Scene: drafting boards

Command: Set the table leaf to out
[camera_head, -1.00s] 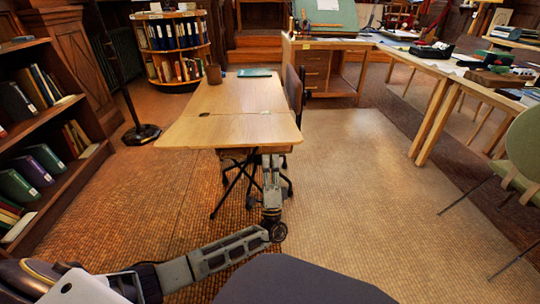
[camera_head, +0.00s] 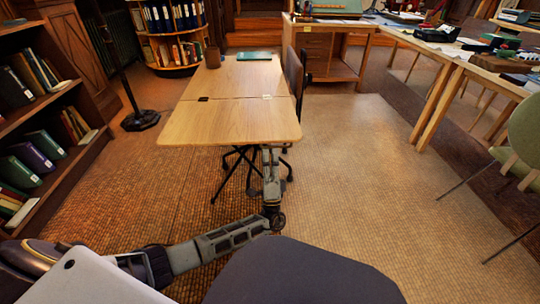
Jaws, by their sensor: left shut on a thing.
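The wooden table (camera_head: 232,76) stands in the middle of the head view. Its leaf (camera_head: 228,122) is the near half, joined along a seam with small hinge plates. The leaf stands out toward me, about level with the far half; I cannot tell if a slight tilt is left. My left arm comes in from the lower left and bends up to the leaf's near edge, right of its middle. My left gripper (camera_head: 269,152) is shut on the leaf there, its fingertips partly hidden by the edge. My right gripper is not in view.
A mug (camera_head: 213,58) and a green book (camera_head: 254,56) lie on the table's far half. A chair (camera_head: 296,75) stands close at its right side. A bookcase (camera_head: 35,120) is at left, a stand base (camera_head: 141,121) near it. Floor at right is open, up to a green chair (camera_head: 525,135).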

